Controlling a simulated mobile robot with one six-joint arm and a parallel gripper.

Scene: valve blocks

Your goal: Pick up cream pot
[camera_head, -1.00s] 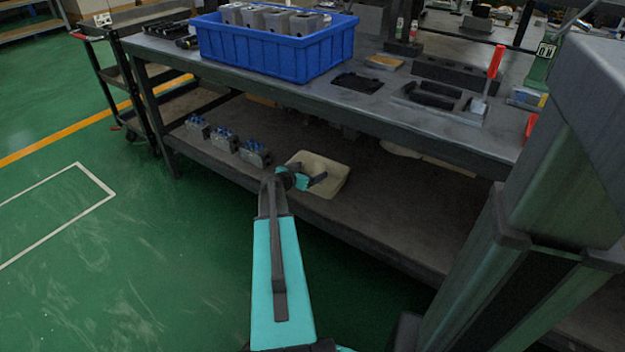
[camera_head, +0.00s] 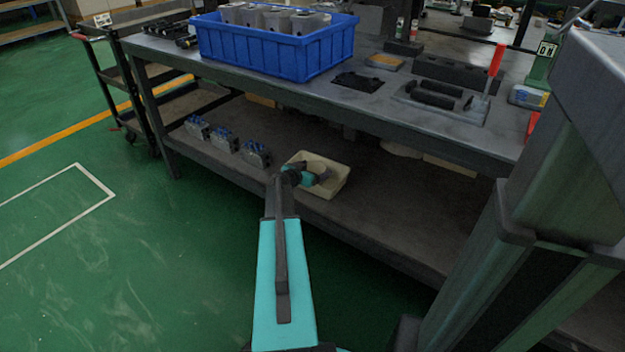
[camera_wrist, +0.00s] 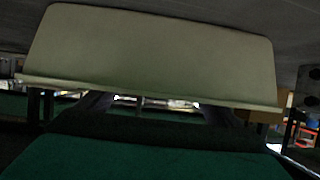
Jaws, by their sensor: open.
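The cream pot (camera_head: 338,182), a shallow open container with a rim, stands on the lower shelf of the workbench. My gripper (camera_head: 320,171) is over it in the head view and hides part of its inside. In the wrist view, which looks upside down, the pot (camera_wrist: 150,52) fills the upper part, its rim towards my gripper. The dark fingers of my gripper (camera_wrist: 152,106) are apart, near the rim with nothing between them. I cannot tell whether they touch the pot.
Several small metal valve blocks (camera_head: 226,140) stand on the shelf left of the pot. The tabletop (camera_head: 310,95) overhangs the shelf and carries a blue crate (camera_head: 275,52). The shelf right of the pot (camera_head: 400,215) is clear.

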